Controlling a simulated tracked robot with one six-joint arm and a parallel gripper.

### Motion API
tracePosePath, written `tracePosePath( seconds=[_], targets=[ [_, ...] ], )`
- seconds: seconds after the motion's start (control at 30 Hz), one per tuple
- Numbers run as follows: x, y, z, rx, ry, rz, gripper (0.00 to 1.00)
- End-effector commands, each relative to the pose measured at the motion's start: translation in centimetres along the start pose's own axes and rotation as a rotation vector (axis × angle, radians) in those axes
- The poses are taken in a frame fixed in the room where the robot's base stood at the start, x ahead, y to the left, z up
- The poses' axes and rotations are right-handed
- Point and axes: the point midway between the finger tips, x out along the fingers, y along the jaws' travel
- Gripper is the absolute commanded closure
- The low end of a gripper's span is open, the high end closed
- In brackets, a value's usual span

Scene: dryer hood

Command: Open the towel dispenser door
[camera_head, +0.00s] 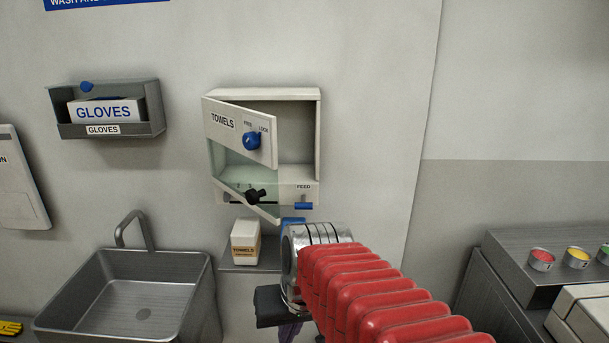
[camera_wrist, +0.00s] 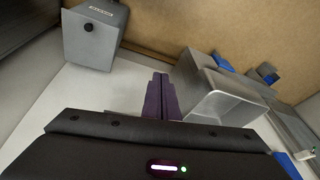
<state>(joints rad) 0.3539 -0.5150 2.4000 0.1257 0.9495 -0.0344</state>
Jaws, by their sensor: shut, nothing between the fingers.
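The white towel dispenser (camera_head: 309,140) is on the wall in the head view. Its door (camera_head: 222,127), marked TOWELS, stands ajar, swung outward with its left side at the cabinet. A blue knob (camera_head: 252,140) marked FREE and LOCK is on the door. The cabinet's inside shows to the right of the door. My gripper, with purple fingers (camera_wrist: 160,96), is shut and empty in the wrist view. In the head view its purple fingers (camera_head: 290,332) show partly, low in front of the wall, below and apart from the door. My arm hides part of it.
A steel sink (camera_head: 86,279) is at lower left, below a gloves holder (camera_head: 147,127). A towels box (camera_head: 246,243) stands on a small shelf below the dispenser. A blue FEED lever (camera_head: 303,206) is on the dispenser's lower right. A counter with coloured buttons (camera_head: 515,257) is at right.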

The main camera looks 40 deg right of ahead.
Motion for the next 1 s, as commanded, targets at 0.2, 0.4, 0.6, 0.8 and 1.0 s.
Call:
tracePosePath(
  seconds=[0.2,0.4,0.6,0.8,1.0],
  targets=[
    [1.1,3.3,-2.4,0.228,-0.086,-0.054,1.00],
    [1.6,6.0,-5.0,0.435,-0.150,-0.159,1.00],
    [1.5,8.9,-8.7,0.632,-0.181,-0.326,1.00],
    [0.0,12.3,-13.3,0.789,-0.161,-0.556,1.00],
    [-4.0,16.5,-19.0,0.856,-0.062,-0.859,1.00]
  ],
)
